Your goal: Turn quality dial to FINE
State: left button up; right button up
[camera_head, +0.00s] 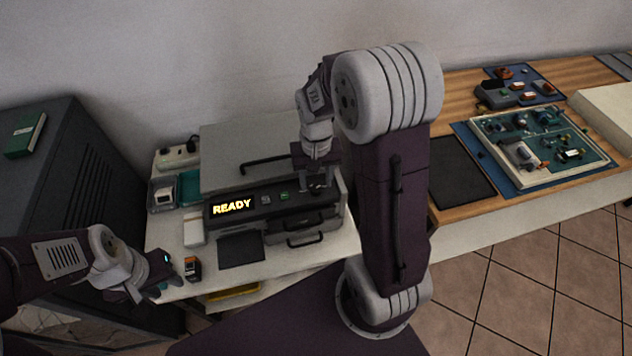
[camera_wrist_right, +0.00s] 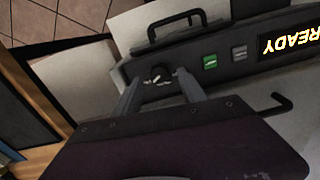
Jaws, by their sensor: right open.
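The machine with the lit READY display (camera_head: 232,207) stands on the white table, and the display shows upside down in the right wrist view (camera_wrist_right: 290,42). The dark round dial (camera_wrist_right: 160,73) sits on its front panel beside a green button (camera_wrist_right: 210,62) and a grey button (camera_wrist_right: 239,53). My right gripper (camera_wrist_right: 157,80) is open, with one finger on each side of the dial; I cannot tell whether they touch it. In the head view my right gripper (camera_head: 318,185) is at the panel's right end and largely covers the dial. Small dial markings are unreadable. My left gripper (camera_head: 155,284) is low at the left, its jaw state unclear.
A small orange and black box (camera_head: 192,268) stands near my left gripper. A dark pad (camera_head: 241,251) lies before the machine. Bar handles (camera_head: 305,237) stick out below the panel. A wooden bench with a circuit board (camera_head: 540,147) is at the right.

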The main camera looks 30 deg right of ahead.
aim_at(316, 187)
notch_tip(316, 187, up, 7)
jog(key=p, duration=0.1)
dwell(0.4)
jog(key=s+a+r+n+p, duration=0.1)
jog(key=s+a+r+p, duration=0.25)
jog(key=r+p, duration=0.2)
jog(key=s+a+f+n+t+p, duration=0.1)
jog(key=s+f+n, duration=0.1)
jog(key=s+f, duration=0.2)
jog(key=shift+s+a+f, duration=0.35)
jog(key=shift+s+f, duration=0.05)
jog(key=shift+f, duration=0.15)
